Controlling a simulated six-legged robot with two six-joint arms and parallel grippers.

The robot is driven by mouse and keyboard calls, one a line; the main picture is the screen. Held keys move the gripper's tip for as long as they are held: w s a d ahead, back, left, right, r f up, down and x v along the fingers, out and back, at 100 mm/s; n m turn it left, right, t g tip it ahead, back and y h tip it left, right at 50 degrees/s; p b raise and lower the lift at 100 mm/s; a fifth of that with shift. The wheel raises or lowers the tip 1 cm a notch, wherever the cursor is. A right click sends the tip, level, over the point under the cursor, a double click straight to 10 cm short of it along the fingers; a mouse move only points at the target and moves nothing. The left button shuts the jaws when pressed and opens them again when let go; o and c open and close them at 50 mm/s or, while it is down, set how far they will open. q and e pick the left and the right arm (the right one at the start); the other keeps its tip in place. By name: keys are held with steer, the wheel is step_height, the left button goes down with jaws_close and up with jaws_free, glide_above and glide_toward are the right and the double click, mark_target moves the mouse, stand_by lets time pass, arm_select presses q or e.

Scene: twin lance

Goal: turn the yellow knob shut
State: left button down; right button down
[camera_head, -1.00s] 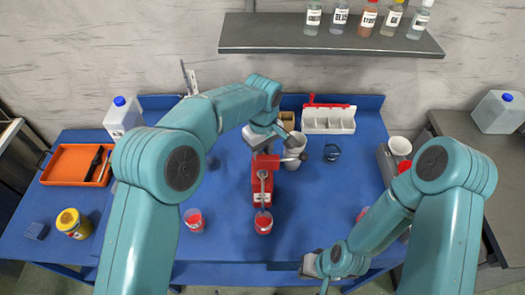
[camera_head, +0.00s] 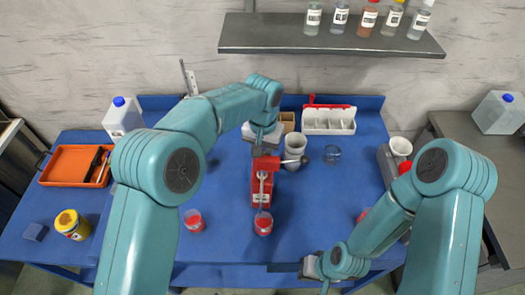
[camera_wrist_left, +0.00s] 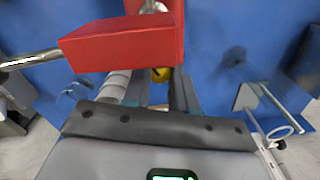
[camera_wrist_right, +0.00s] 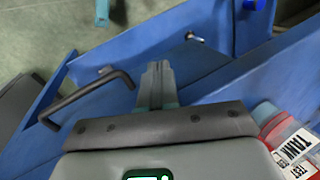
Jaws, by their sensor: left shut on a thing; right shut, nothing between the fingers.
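The yellow knob (camera_wrist_left: 160,74) shows in the left wrist view as a small rounded patch below the red block, between my left fingertips. The red block and arm hide most of it. My left gripper (camera_wrist_left: 160,88) is shut on the yellow knob. In the head view this gripper (camera_head: 262,150) is behind the red stand (camera_head: 262,185), and the knob is hidden there. My right gripper (camera_wrist_right: 157,75) is shut and empty over the table's front edge, far from the knob; in the head view it is low, right of centre.
Pale cups (camera_head: 295,143) and a clear glass (camera_head: 332,154) stand right of my left gripper. A white compartment tray (camera_head: 328,121) is behind them. Red-topped jars (camera_head: 194,221) stand in front. An orange tray (camera_head: 75,165) lies left.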

arm_select(q)
steer(key=m, duration=0.5)
steer(key=shift+f, duration=0.3)
stand_by(0.4)
steer(key=c, duration=1.2)
jaws_free()
steer(key=o, duration=0.3)
steer(key=shift+d, duration=0.1)
steer(key=shift+w, duration=0.15)
steer(key=shift+r, duration=0.15)
